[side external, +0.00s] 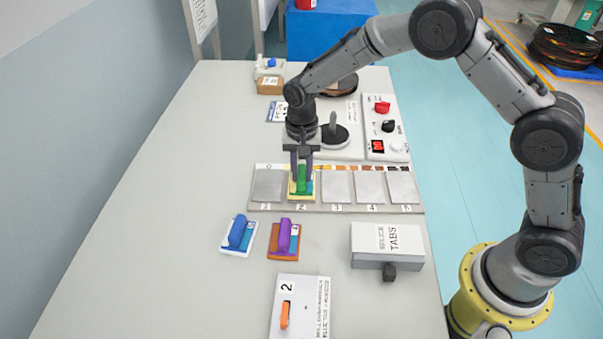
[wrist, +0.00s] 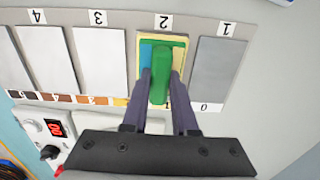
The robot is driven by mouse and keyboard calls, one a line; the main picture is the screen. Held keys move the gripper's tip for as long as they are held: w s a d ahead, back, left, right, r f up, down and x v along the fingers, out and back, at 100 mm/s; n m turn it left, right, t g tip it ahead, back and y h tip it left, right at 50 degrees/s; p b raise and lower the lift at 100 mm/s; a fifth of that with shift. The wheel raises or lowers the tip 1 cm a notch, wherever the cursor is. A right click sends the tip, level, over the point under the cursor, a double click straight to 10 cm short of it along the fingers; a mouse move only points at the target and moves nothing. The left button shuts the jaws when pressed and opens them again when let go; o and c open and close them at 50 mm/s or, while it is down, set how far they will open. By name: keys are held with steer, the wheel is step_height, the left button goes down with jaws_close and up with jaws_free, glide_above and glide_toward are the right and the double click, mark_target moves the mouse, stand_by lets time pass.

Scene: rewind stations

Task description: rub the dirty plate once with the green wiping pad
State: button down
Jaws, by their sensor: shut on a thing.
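The green wiping pad (side external: 301,186) has a green handle on a base with yellow edges and a blue patch. It lies over plate 2 in a row of numbered plates; the wrist view shows the pad (wrist: 161,60) hiding most of that plate. My gripper (side external: 301,176) points down with its fingers on both sides of the green handle, shut on it. The fingers also show in the wrist view (wrist: 160,88). Plate 1 (wrist: 218,70) looks darker grey than plate 3 (wrist: 99,60).
A blue-handled pad (side external: 238,234) and a purple-handled pad (side external: 285,240) lie in front of the row. A splice tabs box (side external: 388,245) is at the right. A card with an orange handle (side external: 285,313) is in front. A control panel (side external: 384,130) stands behind. The table's left is clear.

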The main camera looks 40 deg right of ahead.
steer(key=shift+w+d, duration=1.1)
steer(key=shift+w, duration=0.1)
steer(key=shift+r, duration=4.05)
